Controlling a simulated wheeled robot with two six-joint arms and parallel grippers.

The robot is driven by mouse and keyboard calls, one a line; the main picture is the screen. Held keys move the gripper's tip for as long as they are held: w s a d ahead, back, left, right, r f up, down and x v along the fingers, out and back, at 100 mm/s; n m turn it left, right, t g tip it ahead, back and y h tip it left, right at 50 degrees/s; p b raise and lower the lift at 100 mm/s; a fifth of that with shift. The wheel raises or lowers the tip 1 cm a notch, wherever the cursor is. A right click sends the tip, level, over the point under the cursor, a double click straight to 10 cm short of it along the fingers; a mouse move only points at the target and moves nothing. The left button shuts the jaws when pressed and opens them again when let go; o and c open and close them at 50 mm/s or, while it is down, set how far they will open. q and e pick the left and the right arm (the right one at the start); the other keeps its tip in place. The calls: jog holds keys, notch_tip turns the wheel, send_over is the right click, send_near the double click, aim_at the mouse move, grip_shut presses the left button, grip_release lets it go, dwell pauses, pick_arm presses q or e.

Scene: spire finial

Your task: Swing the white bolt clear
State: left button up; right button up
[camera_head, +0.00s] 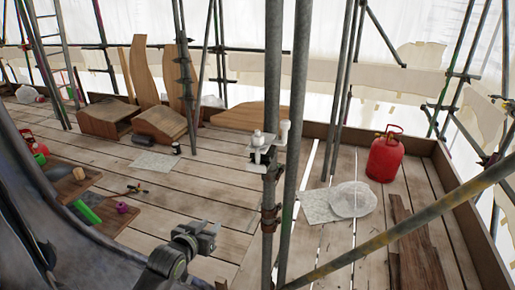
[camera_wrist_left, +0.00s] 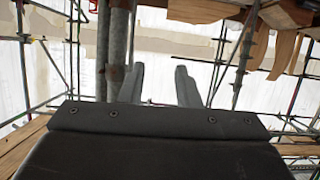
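A scaffold clamp (camera_head: 262,154) with pale metal parts sits on an upright pole near the middle of the head view. A white bolt (camera_head: 284,131) stands upright at the clamp's right side, close to a second pole. My left gripper (camera_head: 208,236) is below and left of the clamp, apart from it. In the left wrist view its two fingers (camera_wrist_left: 159,88) are spread with nothing between them, and poles show behind the left finger. I cannot make out the bolt in the wrist view. My right gripper does not show.
Two upright poles (camera_head: 297,120) and a slanting rail (camera_head: 400,232) stand close by. Wooden boxes (camera_head: 160,124) stand behind. Tools and a green item (camera_head: 86,211) lie at left.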

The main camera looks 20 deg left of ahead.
pick_arm(q)
jog(key=d+r+m+t+h+p, duration=0.1)
jog(key=d+r+t+h+p, duration=0.15)
jog(key=r, duration=1.25)
jog(key=m+t+h, duration=0.1)
jog(key=m, duration=0.1)
send_near(256, 134)
jog(key=p+x, duration=0.4)
jog(key=x, duration=0.6)
jog(key=shift+w+d, duration=0.1)
jog(key=shift+w, duration=0.25)
jog(key=shift+c, duration=0.2)
grip_shut()
